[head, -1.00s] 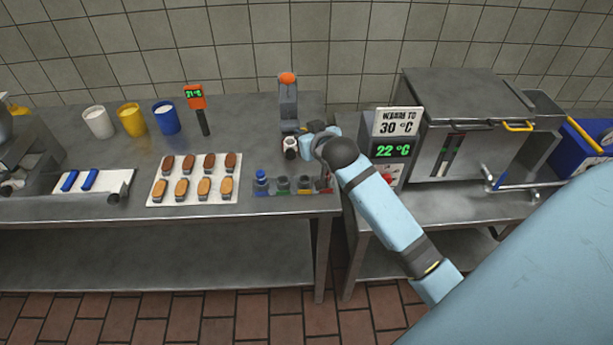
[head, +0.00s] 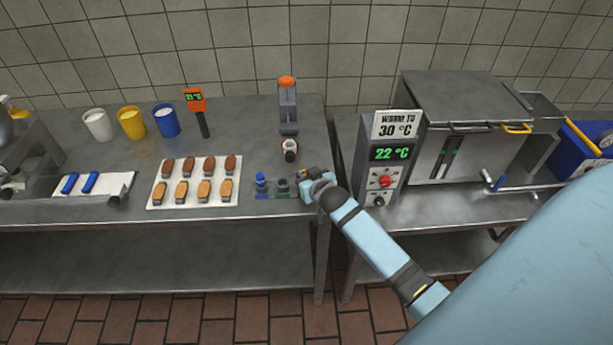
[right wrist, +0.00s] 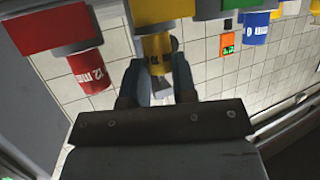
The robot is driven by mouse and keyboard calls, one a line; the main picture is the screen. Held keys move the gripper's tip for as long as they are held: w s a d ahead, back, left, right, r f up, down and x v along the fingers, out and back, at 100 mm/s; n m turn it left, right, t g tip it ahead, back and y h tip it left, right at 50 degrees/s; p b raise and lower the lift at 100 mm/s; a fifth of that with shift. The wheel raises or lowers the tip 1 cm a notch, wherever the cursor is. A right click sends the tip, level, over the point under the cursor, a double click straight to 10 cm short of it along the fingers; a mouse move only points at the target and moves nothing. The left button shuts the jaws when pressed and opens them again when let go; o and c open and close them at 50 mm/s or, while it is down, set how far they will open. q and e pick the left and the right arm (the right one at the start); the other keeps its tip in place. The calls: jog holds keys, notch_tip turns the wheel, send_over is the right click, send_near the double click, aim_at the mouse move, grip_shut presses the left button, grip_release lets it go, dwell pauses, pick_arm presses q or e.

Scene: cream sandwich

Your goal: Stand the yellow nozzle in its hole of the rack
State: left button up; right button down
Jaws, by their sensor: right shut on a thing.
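My right gripper (head: 303,175) is over the right part of the rack (head: 264,195) in the head view. In the right wrist view its two fingers (right wrist: 160,82) are shut on the yellow nozzle (right wrist: 157,46), whose wide end points toward the rack's coloured blocks at the top. I cannot tell whether the nozzle's base is seated in its hole. The red nozzle (right wrist: 86,72) stands beside it at the red block (right wrist: 47,28). A blue nozzle (head: 261,182) stands at the rack's left end, with a dark greenish one (head: 283,186) beside it. My left gripper is not in view.
A small white-and-dark holder (head: 290,150) stands behind the rack, before a grey stand with an orange top (head: 287,100). A tray of éclair-like pieces (head: 153,198) lies to the left. A warming machine (head: 384,160) stands close to the right.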

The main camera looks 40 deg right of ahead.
jog(key=c, duration=0.9)
grip_release()
jog(key=shift+f, duration=0.1)
jog(key=v, duration=1.1)
jog(key=s+a+f+n+y, duration=0.1)
jog(key=s+a+f+y, duration=0.1)
jog(key=s+a, duration=0.3)
jog(key=s+a+f+n+g+y, duration=0.1)
jog(key=s+a+f+n, duration=0.1)
jog(key=s+a+f, duration=0.3)
jog(key=s+a+f+n+g+y, duration=0.1)
jog(key=s+a+f+n+y, duration=0.1)
jog(key=s+a+f, duration=0.2)
jog(key=shift+s+a+y+b, duration=0.3)
jog(key=shift+s+a+b, duration=0.1)
jog(key=shift+s+a, duration=0.8)
